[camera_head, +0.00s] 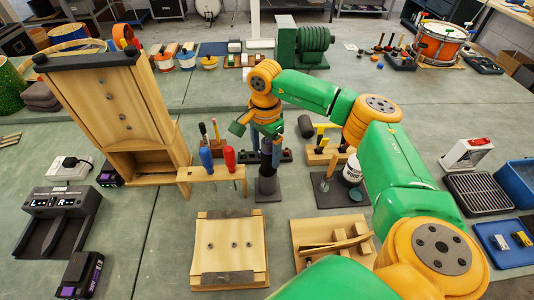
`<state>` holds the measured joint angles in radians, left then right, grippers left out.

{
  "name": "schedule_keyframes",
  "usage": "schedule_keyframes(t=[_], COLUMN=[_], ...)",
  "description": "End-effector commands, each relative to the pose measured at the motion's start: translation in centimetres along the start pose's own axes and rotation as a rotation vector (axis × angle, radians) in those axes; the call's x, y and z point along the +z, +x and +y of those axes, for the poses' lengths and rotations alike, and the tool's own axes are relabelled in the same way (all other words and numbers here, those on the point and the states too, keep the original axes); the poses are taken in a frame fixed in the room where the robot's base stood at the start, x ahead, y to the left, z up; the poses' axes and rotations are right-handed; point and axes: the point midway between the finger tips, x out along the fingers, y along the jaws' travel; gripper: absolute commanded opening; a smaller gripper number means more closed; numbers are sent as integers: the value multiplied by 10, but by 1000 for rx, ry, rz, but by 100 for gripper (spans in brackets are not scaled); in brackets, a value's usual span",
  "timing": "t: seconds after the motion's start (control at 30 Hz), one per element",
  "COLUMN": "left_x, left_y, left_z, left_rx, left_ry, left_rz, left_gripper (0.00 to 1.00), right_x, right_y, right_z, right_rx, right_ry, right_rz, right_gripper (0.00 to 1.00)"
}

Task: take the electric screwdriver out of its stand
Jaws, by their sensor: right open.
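A dark upright stand (267,189) stands on the bench near the middle of the view. A dark slim body that looks like the electric screwdriver (266,160) rises from it; its upper part is hidden by my gripper. My right gripper (268,136) is open and points down right above the stand, at the top of the dark body. I cannot tell whether the fingers touch it. My left gripper is out of view.
A wooden rack with a blue-handled tool (206,158) and a red-handled tool (230,158) stands close left. A wooden board (230,249) and a wooden tray (304,232) lie in front. A tall wooden frame (112,100) stands left. Black chargers (60,215) lie far left.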

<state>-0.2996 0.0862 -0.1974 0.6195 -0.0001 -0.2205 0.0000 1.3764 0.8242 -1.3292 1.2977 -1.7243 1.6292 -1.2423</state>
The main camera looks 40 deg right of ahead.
Motion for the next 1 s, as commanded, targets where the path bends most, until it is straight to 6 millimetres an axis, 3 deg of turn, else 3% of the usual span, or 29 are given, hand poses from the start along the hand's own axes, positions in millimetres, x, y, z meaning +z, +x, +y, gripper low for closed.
schedule_keyframes(t=[0.2, 0.27, 0.5, 0.87, 1.0], left_x=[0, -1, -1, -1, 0], left_y=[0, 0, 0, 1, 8], left_z=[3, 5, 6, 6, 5], left_rx=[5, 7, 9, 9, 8], left_ry=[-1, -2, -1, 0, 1], left_rz=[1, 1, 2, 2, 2], left_gripper=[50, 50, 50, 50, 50], right_x=[0, 0, 0, 0, 0], right_y=[4, 4, 4, 2, -10], right_z=[0, 0, 0, 0, -1], right_rx=[0, 0, 0, -2, -5], right_ry=[0, 0, 0, 0, 0], right_rz=[0, 0, 0, 0, -1], right_gripper=[80, 66, 2, 0, 0])
